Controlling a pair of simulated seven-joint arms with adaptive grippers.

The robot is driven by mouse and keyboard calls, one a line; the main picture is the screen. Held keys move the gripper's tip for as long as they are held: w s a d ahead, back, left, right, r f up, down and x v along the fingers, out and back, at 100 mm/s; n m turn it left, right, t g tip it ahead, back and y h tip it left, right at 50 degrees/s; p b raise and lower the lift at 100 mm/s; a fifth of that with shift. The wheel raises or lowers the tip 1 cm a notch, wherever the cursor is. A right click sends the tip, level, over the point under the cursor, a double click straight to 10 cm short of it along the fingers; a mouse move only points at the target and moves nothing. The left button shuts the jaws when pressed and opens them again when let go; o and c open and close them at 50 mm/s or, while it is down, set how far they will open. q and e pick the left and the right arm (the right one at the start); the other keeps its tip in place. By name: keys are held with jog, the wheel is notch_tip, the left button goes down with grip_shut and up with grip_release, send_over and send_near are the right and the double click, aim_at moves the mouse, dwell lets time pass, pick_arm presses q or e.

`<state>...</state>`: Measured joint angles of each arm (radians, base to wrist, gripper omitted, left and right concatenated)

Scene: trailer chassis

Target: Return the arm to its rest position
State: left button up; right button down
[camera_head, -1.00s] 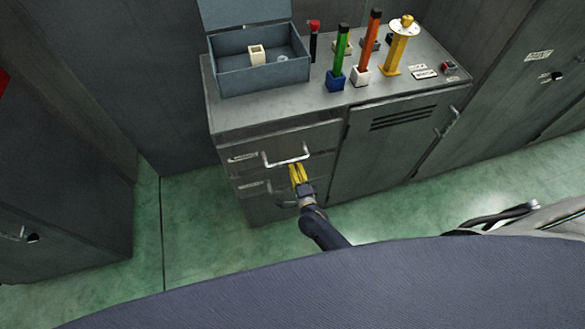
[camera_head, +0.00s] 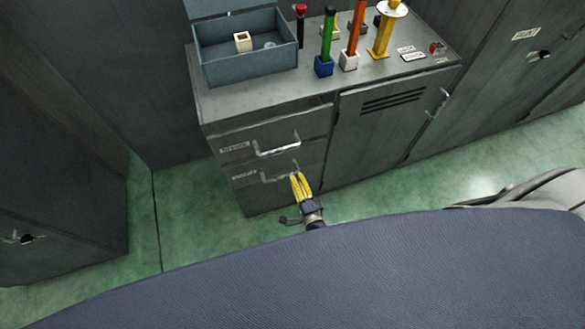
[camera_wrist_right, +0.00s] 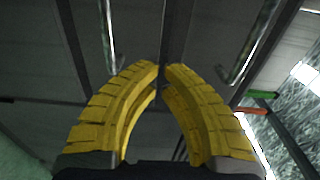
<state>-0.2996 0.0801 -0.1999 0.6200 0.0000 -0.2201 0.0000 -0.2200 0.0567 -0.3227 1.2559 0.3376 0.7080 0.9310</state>
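My right gripper (camera_head: 297,176) has yellow ribbed fingers and is in front of the grey cabinet's drawers, by the right end of the lower drawer handle (camera_head: 268,181). The upper drawer handle (camera_head: 277,151) is above it. In the right wrist view, the curved fingers (camera_wrist_right: 161,66) come together at the tips with only a narrow gap, and nothing is held between them. Metal handle bars show beyond them, one on the left (camera_wrist_right: 108,45) and one on the right (camera_wrist_right: 245,50). My left gripper is not in view.
The cabinet top (camera_head: 330,88) carries an open blue-grey box (camera_head: 250,68), a green stick (camera_head: 328,35), an orange stick (camera_head: 356,30) and a yellow stand (camera_head: 383,35). Another dark cabinet (camera_head: 60,190) stands at left. Green floor (camera_head: 185,215) between is clear.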

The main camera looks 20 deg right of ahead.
jog(key=s+f+n+g+y, duration=0.1)
jog(key=s+f+n+g, duration=0.4)
jog(key=s+f+n, duration=0.55)
jog(key=s+f+n+g+y, duration=0.1)
jog(key=s+f+n+g, duration=0.5)
jog(key=f, duration=0.7)
jog(key=s+d+f+n+g+h, duration=0.1)
jog(key=s+d+f+g, duration=0.1)
jog(key=s, duration=0.6)
jog(key=s+d+f+n+g, duration=0.1)
jog(key=s+d+f+n, duration=0.1)
jog(key=s+d+f, duration=0.3)
jog(key=s+d+f+n+g+h, duration=0.1)
jog(key=s+d+f+n+g, duration=0.1)
jog(key=s, duration=1)
notch_tip(320, 180, down, 3)
jog(key=shift+s+d+r+g+h, duration=0.2)
jog(key=shift+s+d+g+h, duration=0.15)
jog(key=shift+d, duration=0.4)
jog(key=c, duration=2.1)
grip_release()
